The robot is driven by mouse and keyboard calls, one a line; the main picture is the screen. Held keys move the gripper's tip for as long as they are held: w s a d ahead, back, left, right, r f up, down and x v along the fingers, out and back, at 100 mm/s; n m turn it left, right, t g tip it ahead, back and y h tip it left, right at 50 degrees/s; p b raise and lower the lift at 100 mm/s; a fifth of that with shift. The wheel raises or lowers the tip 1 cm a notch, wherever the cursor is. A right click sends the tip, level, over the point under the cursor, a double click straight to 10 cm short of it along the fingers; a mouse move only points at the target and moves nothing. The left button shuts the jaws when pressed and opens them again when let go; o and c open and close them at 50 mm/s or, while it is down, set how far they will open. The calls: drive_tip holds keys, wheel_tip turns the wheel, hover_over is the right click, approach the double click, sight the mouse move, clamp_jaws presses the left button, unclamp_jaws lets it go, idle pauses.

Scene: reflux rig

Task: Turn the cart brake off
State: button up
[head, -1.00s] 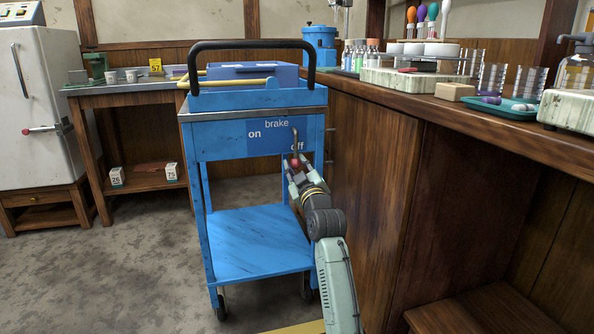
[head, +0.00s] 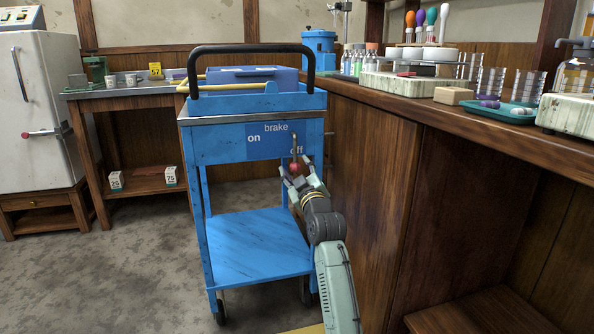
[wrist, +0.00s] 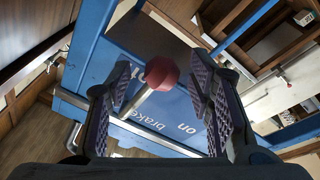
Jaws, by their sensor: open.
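The blue cart (head: 217,146) stands in the middle of the head view. Its front panel carries a brake label (head: 276,127), with "on" to the left and "off" to the right. The brake lever (head: 294,145) hangs down over the "off" side and ends in a red knob (head: 294,168). The knob (wrist: 161,73) and part of its rod also show in the wrist view. My gripper (head: 297,170) is open at the knob, with a finger on either side. In the wrist view, gaps show between the knob and both fingers.
A wooden counter (head: 470,115) with glassware runs close along the cart's right side. The cart's black handle (head: 250,47) rises above a purple box (head: 252,75) on its top. A side table (head: 130,93) and white fridge (head: 38,110) stand left. Grey floor is clear at front left.

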approach(293, 127)
drive_tip(key=x, duration=0.5)
drive_tip(key=shift+w+a, duration=0.1)
drive_tip(key=shift+w, duration=0.1)
idle(0.3)
